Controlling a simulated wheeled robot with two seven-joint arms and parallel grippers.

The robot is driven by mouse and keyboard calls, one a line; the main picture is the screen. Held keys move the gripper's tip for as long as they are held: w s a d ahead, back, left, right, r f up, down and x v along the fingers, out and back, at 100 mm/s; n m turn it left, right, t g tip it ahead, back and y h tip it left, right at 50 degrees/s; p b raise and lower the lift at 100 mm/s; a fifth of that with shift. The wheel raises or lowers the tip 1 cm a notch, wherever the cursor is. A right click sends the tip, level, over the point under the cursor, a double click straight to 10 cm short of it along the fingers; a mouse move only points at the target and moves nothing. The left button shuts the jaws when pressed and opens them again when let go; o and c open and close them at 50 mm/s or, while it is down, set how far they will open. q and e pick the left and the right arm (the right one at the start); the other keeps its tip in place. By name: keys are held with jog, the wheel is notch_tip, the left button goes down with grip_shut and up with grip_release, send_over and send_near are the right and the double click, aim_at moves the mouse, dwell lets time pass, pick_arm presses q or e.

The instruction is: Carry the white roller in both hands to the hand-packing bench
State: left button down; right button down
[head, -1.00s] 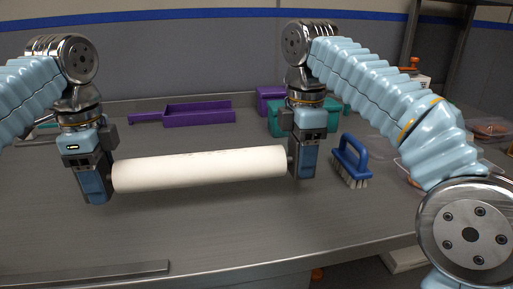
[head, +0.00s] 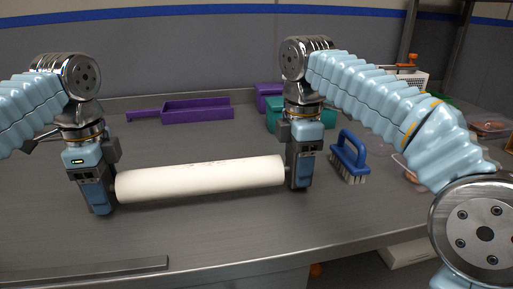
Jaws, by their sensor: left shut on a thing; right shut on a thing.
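The white roller (head: 200,179) lies crosswise between my two grippers in the head view, its right end slightly higher in the picture. My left gripper (head: 103,205) is shut at the roller's left end. My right gripper (head: 299,182) is shut at its right end. The fingers hide both ends of the roller. The roller is over the grey metal bench (head: 230,228); I cannot tell how far above the surface it is.
A purple scoop-like tray (head: 198,116) lies behind the roller. Purple (head: 268,91) and teal (head: 279,122) containers stand behind my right gripper. A blue brush (head: 349,158) stands just right of that gripper. A metal strip (head: 90,271) lies at the front left.

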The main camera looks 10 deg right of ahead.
pick_arm(q)
jog(key=shift+f, duration=0.4)
pick_arm(e)
jog(key=shift+f, duration=0.4)
pick_arm(q)
jog(key=c, duration=0.8)
grip_release()
jog(key=shift+f, duration=0.2)
pick_arm(e)
jog(key=c, duration=0.8)
grip_release()
jog(key=shift+f, duration=0.2)
pick_arm(q)
jog(key=o, duration=0.4)
pick_arm(e)
jog(key=o, duration=0.4)
pick_arm(q)
jog(key=shift+o, duration=0.2)
pick_arm(e)
jog(key=shift+o, duration=0.2)
pick_arm(q)
notch_tip(320, 180, up, 7)
jog(key=shift+r, duration=0.25)
pick_arm(e)
jog(key=shift+r, duration=3.8)
pick_arm(q)
jog(key=shift+r, duration=0.1)
